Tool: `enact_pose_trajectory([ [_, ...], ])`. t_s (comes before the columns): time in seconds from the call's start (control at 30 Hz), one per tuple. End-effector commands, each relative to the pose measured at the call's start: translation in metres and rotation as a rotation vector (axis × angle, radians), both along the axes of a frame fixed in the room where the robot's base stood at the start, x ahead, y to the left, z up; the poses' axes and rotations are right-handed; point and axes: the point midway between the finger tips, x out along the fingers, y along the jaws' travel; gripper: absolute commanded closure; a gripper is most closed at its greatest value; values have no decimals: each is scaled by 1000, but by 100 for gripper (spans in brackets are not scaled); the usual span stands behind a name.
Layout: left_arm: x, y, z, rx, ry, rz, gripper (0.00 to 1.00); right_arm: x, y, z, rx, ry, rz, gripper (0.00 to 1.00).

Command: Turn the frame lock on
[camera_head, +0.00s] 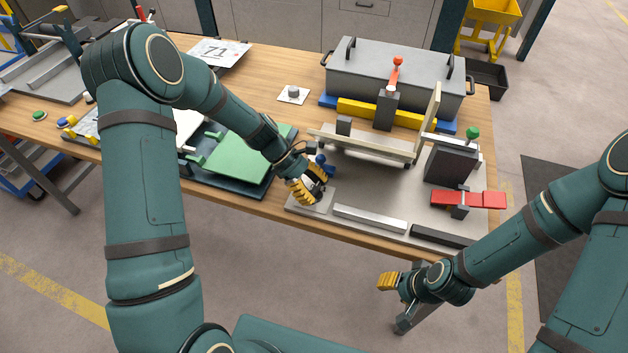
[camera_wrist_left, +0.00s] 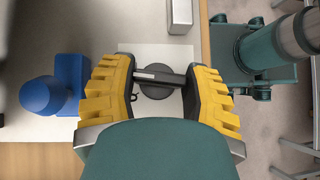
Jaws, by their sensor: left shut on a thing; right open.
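My left gripper (camera_head: 309,189) is at the front left corner of the grey bender plate (camera_head: 372,190). In the left wrist view its yellow fingers (camera_wrist_left: 163,82) are shut on the two ends of a dark bar handle (camera_wrist_left: 160,77) on a round knob, which I take to be the frame lock. The bar runs roughly left to right, slightly tilted, over a pale square plate (camera_wrist_left: 128,48). In the head view the gripper hides this handle. My right gripper (camera_head: 392,283) is empty and open, in front of the table's front edge.
A blue ball knob (camera_wrist_left: 42,95) stands close left of the left fingers. A metal bar (camera_head: 369,218) lies along the plate's front. A red clamp handle (camera_head: 468,199), a green knob (camera_head: 473,133) and a grey box (camera_head: 395,76) stand further right and behind.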

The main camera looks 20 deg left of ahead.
Motion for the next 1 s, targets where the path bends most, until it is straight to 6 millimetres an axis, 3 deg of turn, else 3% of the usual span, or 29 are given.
enact_pose_trajectory([
  [0.5,1,0,-1,1,1,-344,86,6,-1,17,-3,-14,-11,53],
  [1.0,1,0,-1,-1,1,-411,86,7,-1,18,-4,-16,-12,53],
])
